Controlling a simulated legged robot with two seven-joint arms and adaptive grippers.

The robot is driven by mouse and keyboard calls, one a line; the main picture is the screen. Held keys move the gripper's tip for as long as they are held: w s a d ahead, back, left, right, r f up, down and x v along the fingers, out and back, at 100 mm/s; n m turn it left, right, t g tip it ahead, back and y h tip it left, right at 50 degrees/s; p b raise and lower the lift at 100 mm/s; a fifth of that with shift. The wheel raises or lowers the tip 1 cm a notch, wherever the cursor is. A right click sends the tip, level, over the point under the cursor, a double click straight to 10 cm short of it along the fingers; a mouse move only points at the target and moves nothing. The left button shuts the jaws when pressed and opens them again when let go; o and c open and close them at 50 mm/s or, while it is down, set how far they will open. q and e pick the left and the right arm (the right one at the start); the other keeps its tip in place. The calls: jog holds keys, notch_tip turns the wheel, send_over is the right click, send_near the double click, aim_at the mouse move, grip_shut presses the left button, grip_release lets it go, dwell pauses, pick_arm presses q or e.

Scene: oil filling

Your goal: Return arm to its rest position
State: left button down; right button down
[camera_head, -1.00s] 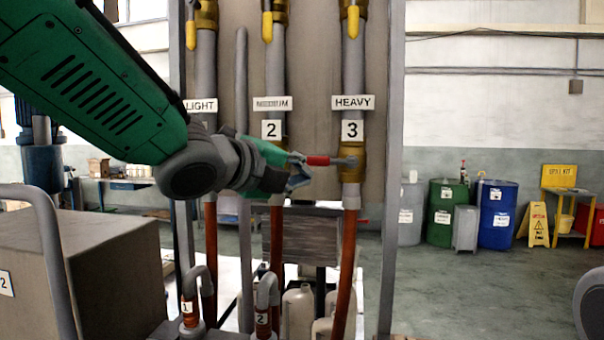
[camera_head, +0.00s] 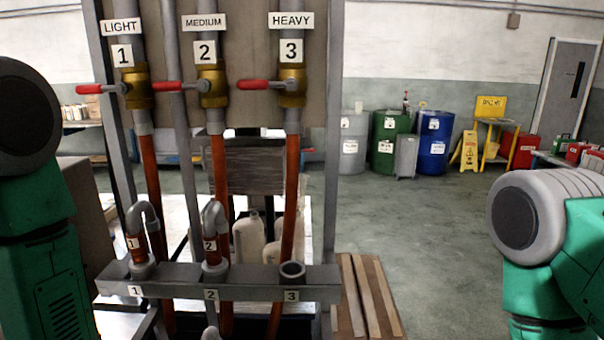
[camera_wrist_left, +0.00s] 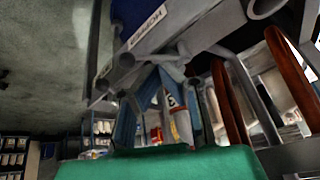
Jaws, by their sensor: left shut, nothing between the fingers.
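My left arm (camera_head: 40,230) hangs down along the left edge of the head view, its gripper not clearly visible there. In the left wrist view my left gripper (camera_wrist_left: 165,62) shows ahead of its green body, with its fingers together and empty. A sleeve marked 3 (camera_wrist_left: 173,100) shows behind the fingers. My right arm (camera_head: 550,250) is folded at the right edge; its gripper is out of view. The red valve handles for light (camera_head: 98,88), medium (camera_head: 172,86) and heavy (camera_head: 258,85) all point left, and no gripper is seen touching them.
A grey rack (camera_head: 250,278) stands in front of the panel. Bent nozzles 1 (camera_head: 140,235) and 2 (camera_head: 212,235) sit in it; holder 3 (camera_head: 291,270) is empty. A wooden pallet (camera_head: 362,300) lies right of it. Open floor (camera_head: 430,240) extends toward the drums (camera_head: 433,140).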

pick_arm(q)
jog(key=s+a+f+n+g+y, duration=0.1)
jog(key=s+a+f+n+g, duration=0.25)
jog(key=s, duration=0.75)
jog(key=s+a+f+n+g+y, duration=0.15)
jog(key=s+f+n, duration=0.3)
jog(key=s, duration=0.55)
notch_tip(320, 180, down, 19)
jog(key=w+m+b, duration=0.1)
jog(key=w+b, duration=0.1)
jog(key=b, duration=1.7)
jog(key=shift+w+d+f+m+t, duration=0.15)
jog(key=shift+w+d+m+t, duration=0.2)
jog(key=shift+d+m+t, duration=0.05)
jog(key=shift+h, duration=0.25)
